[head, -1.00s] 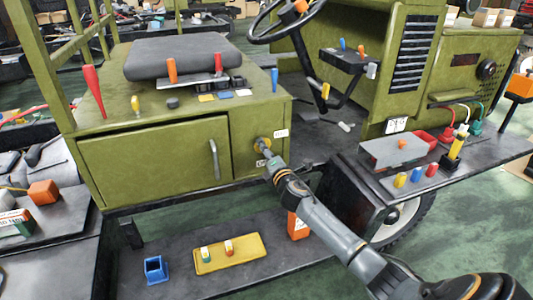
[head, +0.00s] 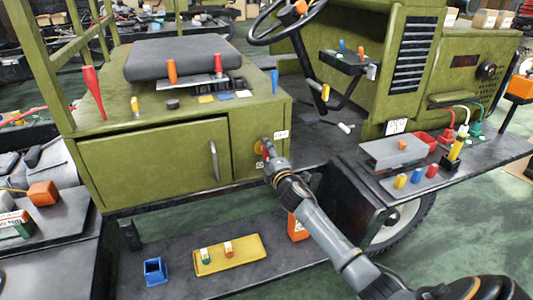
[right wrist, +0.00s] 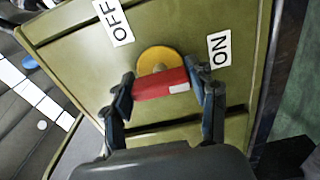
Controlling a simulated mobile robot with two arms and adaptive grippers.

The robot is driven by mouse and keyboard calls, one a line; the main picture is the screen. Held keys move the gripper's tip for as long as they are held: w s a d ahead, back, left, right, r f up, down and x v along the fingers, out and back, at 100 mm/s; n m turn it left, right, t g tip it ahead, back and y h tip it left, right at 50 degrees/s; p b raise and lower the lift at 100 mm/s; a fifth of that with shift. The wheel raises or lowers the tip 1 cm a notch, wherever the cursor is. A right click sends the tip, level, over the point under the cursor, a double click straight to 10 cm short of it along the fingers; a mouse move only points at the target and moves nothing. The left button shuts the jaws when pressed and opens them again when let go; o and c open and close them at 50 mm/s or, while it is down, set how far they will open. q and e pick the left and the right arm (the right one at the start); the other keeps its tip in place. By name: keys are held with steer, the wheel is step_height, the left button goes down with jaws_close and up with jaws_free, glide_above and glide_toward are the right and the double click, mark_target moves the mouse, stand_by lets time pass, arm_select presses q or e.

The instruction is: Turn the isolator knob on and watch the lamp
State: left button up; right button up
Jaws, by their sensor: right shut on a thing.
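The isolator knob is a red bar handle (right wrist: 160,85) on a yellow round plate (right wrist: 157,60), on the green side panel of the vehicle. In the right wrist view a white OFF label (right wrist: 113,20) is at upper left and an ON label (right wrist: 220,48) at right. The handle's white-marked end lies on the ON label's side. My right gripper (right wrist: 165,90) is shut on the handle, one finger at each end; it also shows in the head view (head: 267,152), partly covering the knob. My left gripper is out of view. I cannot pick out the lamp with certainty.
Left of the knob is a green door with a handle (head: 214,160). Below, a dark step holds a yellow tray (head: 230,265) and a blue holder (head: 155,270).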

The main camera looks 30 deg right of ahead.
steer(key=o, duration=1.2)
steer(key=shift+c, duration=0.2)
steer(key=shift+s, duration=0.2)
steer(key=v, duration=1.1)
steer(key=shift+s, duration=0.35)
steer(key=shift+f, duration=0.1)
